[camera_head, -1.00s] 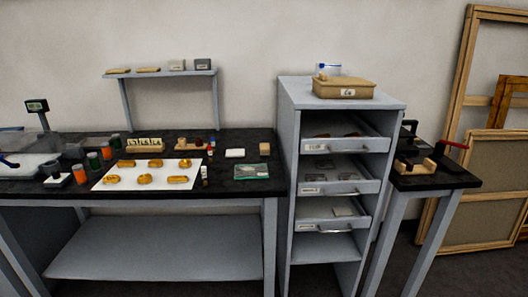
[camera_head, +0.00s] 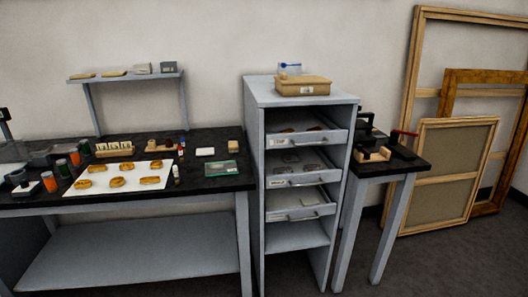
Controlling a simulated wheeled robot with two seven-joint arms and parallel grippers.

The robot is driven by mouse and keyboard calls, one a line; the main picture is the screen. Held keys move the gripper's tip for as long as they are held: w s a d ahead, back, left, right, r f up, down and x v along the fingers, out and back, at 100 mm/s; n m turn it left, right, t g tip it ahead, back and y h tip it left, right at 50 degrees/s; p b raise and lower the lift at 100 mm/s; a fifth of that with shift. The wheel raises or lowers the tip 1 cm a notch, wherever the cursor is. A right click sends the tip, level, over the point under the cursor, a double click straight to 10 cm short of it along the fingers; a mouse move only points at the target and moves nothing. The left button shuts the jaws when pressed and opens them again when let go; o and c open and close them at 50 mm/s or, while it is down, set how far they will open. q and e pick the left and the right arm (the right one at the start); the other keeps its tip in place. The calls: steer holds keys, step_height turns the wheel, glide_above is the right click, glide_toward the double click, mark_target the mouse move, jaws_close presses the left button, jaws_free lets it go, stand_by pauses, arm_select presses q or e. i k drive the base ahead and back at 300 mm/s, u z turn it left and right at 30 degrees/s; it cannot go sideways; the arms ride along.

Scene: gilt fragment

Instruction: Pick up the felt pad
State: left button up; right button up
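I cannot tell for sure which thing is the felt pad. A flat green piece (camera_head: 222,169) lies at the right end of the dark workbench top. A small flat white block (camera_head: 205,151) lies behind it, with a small tan block (camera_head: 233,146) to its right. Thin flat pieces (camera_head: 113,73) lie on the raised shelf. The grey cabinet's drawers hold flat items too small to identify, such as those in the middle drawer (camera_head: 292,168). Neither of my grippers is in view.
A white sheet (camera_head: 150,184) with several gilt pieces covers the bench's middle. Jars (camera_head: 62,168) stand at its left. A tan box (camera_head: 302,86) sits on the grey cabinet (camera_head: 256,94). A small side table (camera_head: 410,166) holds tools. Wooden frames (camera_head: 412,70) lean at right.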

mark_target(233, 147)
steer(key=z, duration=0.3)
steer(key=k, duration=0.3)
steer(key=u, duration=0.6)
steer(key=i, duration=1.9)
steer(key=z, duration=0.9)
